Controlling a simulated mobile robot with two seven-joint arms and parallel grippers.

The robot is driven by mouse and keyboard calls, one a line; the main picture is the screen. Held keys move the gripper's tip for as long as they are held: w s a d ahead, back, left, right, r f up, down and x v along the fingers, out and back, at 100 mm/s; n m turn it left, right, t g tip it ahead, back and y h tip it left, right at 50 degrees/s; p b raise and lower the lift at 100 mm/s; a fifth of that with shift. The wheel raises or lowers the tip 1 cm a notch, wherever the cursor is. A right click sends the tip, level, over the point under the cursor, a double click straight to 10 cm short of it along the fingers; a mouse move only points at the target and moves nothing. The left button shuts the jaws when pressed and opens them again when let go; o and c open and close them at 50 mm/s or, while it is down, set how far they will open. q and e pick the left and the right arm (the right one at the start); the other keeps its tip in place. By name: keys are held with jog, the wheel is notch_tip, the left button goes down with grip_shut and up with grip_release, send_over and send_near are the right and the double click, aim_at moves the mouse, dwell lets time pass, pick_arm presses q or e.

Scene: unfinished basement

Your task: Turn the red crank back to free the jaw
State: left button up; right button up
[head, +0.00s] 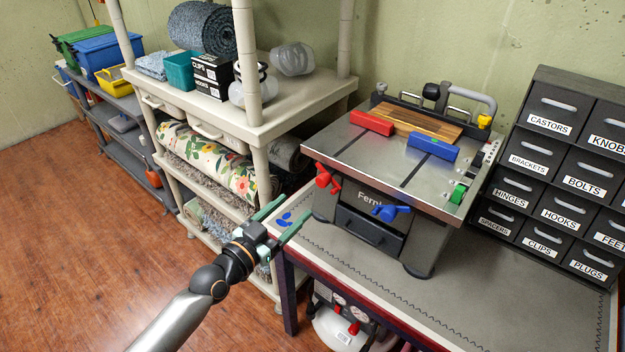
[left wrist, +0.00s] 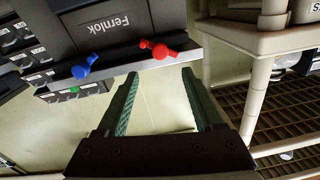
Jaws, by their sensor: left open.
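The red crank (head: 326,180) is on the left of the front edge of a grey bench machine labelled Fernlok (head: 376,240). It also shows in the left wrist view (left wrist: 158,50), just beyond the fingertips. A blue crank (head: 391,212) is to its right. On the machine's top, a red jaw (head: 371,122) and a blue jaw (head: 433,147) lie along the front edge of a wooden board (head: 420,122). My left gripper (head: 297,207) is open and empty, left of and below the red crank, apart from it. My right gripper is not in view.
The machine stands on a grey workbench (head: 480,290) with a dark red front edge. A labelled drawer cabinet (head: 545,180) is at the right. A cream shelf unit (head: 262,125) with rugs and boxes stands close behind my left gripper. Wooden floor at the left is clear.

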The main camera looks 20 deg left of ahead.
aim_at(320, 182)
pick_arm(q)
jog(key=x, duration=1)
jog(key=shift+w+d, duration=0.15)
jog(key=shift+w, duration=0.2)
jog(key=shift+c, duration=0.4)
grip_shut()
